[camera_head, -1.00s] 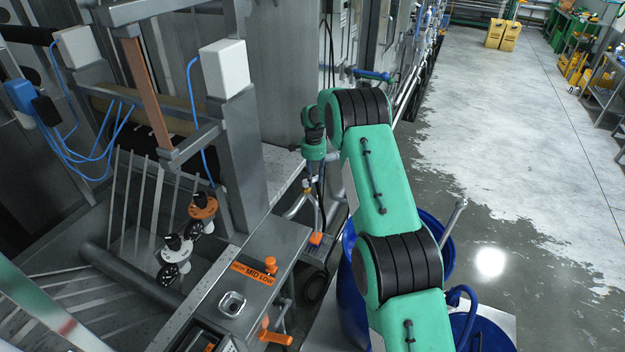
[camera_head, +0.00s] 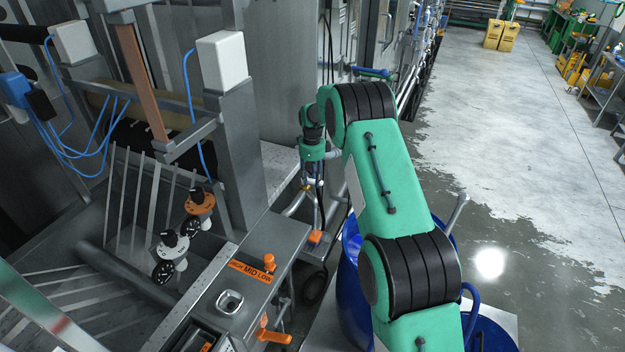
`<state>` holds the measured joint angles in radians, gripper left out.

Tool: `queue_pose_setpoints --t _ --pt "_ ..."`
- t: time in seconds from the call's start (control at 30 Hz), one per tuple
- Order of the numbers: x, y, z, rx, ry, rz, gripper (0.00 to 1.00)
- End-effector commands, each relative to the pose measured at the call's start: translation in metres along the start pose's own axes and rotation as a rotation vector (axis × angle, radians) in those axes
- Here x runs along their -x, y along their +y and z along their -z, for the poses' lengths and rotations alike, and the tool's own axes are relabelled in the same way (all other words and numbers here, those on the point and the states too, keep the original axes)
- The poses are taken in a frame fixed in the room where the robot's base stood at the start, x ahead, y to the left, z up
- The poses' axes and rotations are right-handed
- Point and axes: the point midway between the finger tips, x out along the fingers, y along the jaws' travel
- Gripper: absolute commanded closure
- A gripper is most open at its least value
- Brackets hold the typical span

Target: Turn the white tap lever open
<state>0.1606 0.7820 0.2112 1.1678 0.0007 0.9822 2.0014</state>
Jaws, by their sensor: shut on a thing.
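My gripper (camera_head: 308,183) hangs under the green wrist at the end of my arm, beside the steel machine, and points down at the pipework. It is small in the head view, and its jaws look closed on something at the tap. The white tap lever is mostly hidden there, so I cannot make out its angle.
An orange handle (camera_head: 315,236) sits below the gripper. The "MID LOW" panel (camera_head: 235,290) with orange valve handles is nearer. Blue drums (camera_head: 352,285) stand under my arm. Dial valves (camera_head: 170,246) are to the left. The wet floor at right is open.

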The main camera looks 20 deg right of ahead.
Motion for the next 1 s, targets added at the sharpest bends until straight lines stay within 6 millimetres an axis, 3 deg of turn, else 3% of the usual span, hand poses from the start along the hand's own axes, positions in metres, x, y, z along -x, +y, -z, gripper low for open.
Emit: queue_pose_setpoints --t 0.03,0.63,0.67,0.73,1.0 --pt "0.0068 -0.005 -0.0009 -0.02 -0.005 0.014 1.0" --pt "0.0087 -0.0046 -0.0007 -0.07 -0.006 0.016 1.0" --pt "0.0087 -0.0046 -0.0006 -0.07 -0.006 0.016 0.63" --pt "0.0087 -0.0045 -0.0009 -0.07 -0.006 0.016 0.5" --pt "0.0065 -0.0027 -0.0015 -0.069 -0.005 0.012 0.5"
